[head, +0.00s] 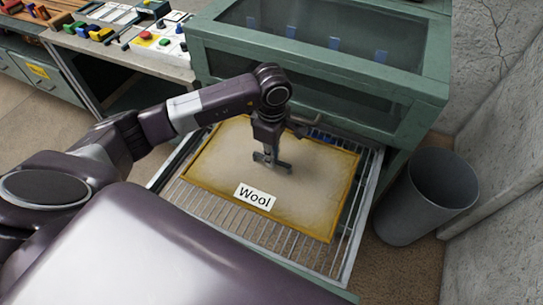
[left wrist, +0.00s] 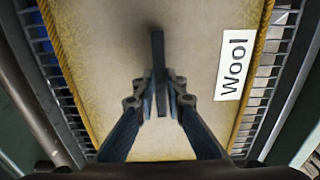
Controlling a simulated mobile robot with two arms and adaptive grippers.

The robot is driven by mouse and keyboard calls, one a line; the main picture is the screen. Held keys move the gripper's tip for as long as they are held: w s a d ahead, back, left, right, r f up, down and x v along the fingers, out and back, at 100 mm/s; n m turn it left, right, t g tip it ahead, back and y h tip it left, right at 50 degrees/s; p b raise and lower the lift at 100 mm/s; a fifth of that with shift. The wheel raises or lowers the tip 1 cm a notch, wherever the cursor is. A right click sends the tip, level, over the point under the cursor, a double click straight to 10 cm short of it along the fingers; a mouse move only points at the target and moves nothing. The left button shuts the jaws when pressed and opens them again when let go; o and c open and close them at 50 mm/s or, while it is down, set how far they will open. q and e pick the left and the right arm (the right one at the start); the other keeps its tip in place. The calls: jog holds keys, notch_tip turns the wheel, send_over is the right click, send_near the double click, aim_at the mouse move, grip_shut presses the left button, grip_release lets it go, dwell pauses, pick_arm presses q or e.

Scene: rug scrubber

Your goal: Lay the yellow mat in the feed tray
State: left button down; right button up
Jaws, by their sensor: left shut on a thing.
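The yellow-edged mat (head: 212,165) has a beige face and a white label reading "Wool". It lies flat over the wire feed tray (head: 225,213), which sticks out from the green machine. My left gripper (head: 270,157) points down at the mat's middle and is shut on a dark upright grip bar there. In the left wrist view the bar stands between the fingertips (left wrist: 158,95), and the tray's wires (left wrist: 68,112) show along both sides of the mat (left wrist: 105,50). I cannot tell whether the mat touches the wires. My right gripper is not in view.
The green machine (head: 325,68) with dark windows stands behind the tray. A grey bin (head: 427,195) stands on the floor to the right, near a concrete wall (head: 500,150). A workbench (head: 120,48) with coloured items is at the back left.

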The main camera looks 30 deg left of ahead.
pick_arm(q)
jog(key=shift+f, duration=0.4)
jog(key=shift+s+f, duration=0.1)
jog(key=shift+f, duration=0.1)
jog(key=c, duration=2)
grip_release()
jog(key=shift+r, duration=0.2)
jog(key=shift+r+b, duration=1.4)
jog(key=shift+r, duration=4.5)
